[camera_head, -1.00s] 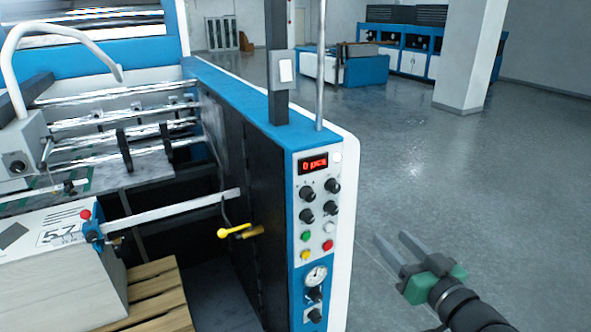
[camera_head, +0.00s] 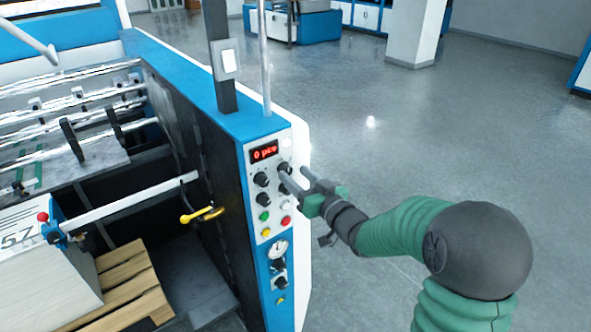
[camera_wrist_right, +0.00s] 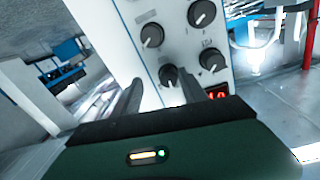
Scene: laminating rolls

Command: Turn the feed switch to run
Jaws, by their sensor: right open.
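The control panel (camera_head: 272,210) on the machine's end carries several black knobs. The upper-left knob (camera_head: 262,179) and lower-left knob (camera_head: 263,199) are clear; the upper-right knob (camera_head: 284,167) is partly behind my fingers. I cannot read which knob is the feed switch. My right gripper (camera_head: 293,174) is open at the panel, its fingers pointing at the right-hand knobs. In the right wrist view the upper-right knob (camera_wrist_right: 168,74) lies between the open fingertips (camera_wrist_right: 162,86); contact cannot be told. My left gripper is out of view.
A red display (camera_head: 264,152) sits above the knobs. Green (camera_head: 264,216), red (camera_head: 286,221) and yellow (camera_head: 266,232) buttons and a gauge (camera_head: 278,249) are below. A yellow lever (camera_head: 197,215) sticks out at left. The floor to the right is clear.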

